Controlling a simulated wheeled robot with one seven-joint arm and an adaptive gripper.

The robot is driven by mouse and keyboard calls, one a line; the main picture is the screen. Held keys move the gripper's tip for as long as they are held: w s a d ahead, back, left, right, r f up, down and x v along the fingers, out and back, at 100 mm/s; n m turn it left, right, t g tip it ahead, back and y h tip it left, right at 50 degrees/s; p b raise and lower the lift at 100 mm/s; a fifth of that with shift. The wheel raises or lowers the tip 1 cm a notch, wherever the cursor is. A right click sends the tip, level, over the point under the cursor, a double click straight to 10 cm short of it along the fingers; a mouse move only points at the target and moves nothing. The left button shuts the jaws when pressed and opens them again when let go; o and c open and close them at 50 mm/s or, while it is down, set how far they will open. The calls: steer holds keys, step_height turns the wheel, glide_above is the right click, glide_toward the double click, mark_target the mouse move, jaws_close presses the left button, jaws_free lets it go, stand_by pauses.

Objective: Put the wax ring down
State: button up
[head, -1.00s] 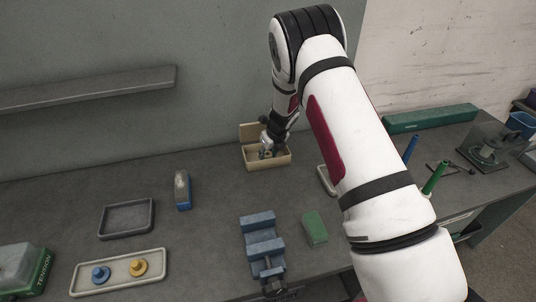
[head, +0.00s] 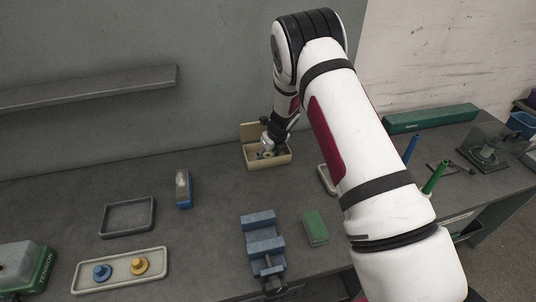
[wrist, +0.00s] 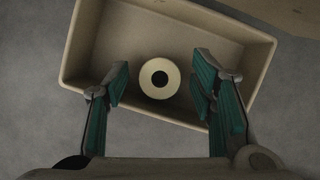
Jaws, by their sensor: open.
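In the head view my gripper (head: 268,146) is over the box.
A blue block-like item (head: 183,190), a dark empty tray (head: 127,232) and a pale tray (head: 76,286) with blue and yellow pieces stand to the left. A blue vise (head: 262,240) and a green block (head: 315,228) are in front. Bench between them is clear.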

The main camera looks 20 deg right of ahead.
steer(key=s+a+r+n+y, duration=0.1)
steer(key=s+r+n, duration=0.55)
steer(key=r, duration=0.45)
steer(key=s+a+r+n+b, duration=0.1)
steer(key=s+r+n, duration=0.4)
steer(key=s+r, duration=0.5)
steer(key=s+a+r+n+y, duration=0.1)
steer(key=s+r+n, duration=0.4)
steer(key=r, duration=0.8)
steer(key=s+d+r+n+h, duration=0.1)
steer(key=s+r+n, duration=0.1)
steer(key=s+n, duration=0.6)
steer(key=s+d+r+n+t+h, duration=0.1)
steer(key=s+d+r+n+h, duration=0.1)
steer(key=s+n, duration=0.6)
steer(key=s+r, duration=0.1)
steer(key=s, duration=0.4)
steer(key=shift+w, duration=0.1)
